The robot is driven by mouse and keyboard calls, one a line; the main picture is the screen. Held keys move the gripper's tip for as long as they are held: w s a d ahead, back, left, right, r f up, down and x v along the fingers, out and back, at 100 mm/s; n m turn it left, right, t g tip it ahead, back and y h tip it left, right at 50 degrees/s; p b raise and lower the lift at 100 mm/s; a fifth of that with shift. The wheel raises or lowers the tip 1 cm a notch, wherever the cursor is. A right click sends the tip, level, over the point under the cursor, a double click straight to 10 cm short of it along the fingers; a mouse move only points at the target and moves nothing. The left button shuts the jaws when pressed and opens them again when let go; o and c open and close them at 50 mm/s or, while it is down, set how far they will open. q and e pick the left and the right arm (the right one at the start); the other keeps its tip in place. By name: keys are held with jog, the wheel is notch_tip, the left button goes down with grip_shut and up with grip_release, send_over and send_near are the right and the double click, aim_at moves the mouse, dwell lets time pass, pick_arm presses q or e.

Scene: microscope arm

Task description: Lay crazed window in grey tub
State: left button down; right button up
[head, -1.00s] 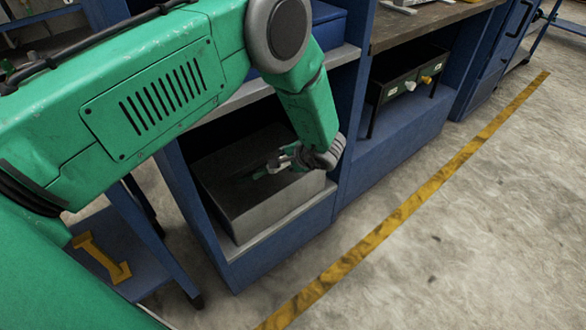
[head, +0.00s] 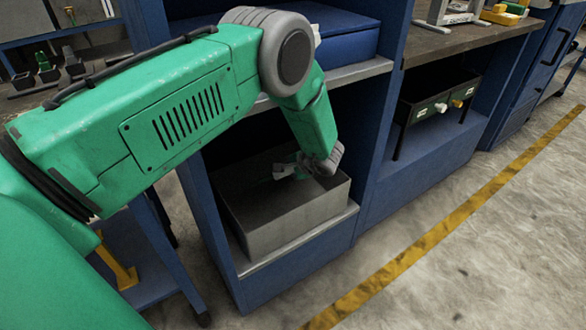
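The grey tub (head: 290,222) is an open metal box on the low shelf of the blue cabinet. My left arm comes in from the left, and my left gripper (head: 288,170) is at the tub's mouth, over its back part. The fingers are small and dark here, with a pale patch by them, so I cannot tell whether they are open or shut or hold anything. I cannot make out the crazed window; the tub's inside is dark and partly hidden by its front wall. My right gripper is not in view.
A blue case (head: 345,38) lies on the shelf above the tub. Blue cabinet uprights flank the tub. The floor beyond the yellow line (head: 440,228) is clear.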

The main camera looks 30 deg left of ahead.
pick_arm(q)
notch_tip(320, 180, down, 13)
jog(key=w+a+b, duration=0.1)
jog(key=a+b, duration=0.1)
jog(key=b, duration=0.7)
jog(key=shift+a, duration=0.4)
jog(key=shift+w, duration=0.1)
jog(key=c, duration=1.5)
grip_release()
jog(key=shift+d+r, duration=0.1)
jog(key=v, duration=1.1)
jog(key=shift+d+r, duration=0.25)
jog(key=shift+d, duration=0.05)
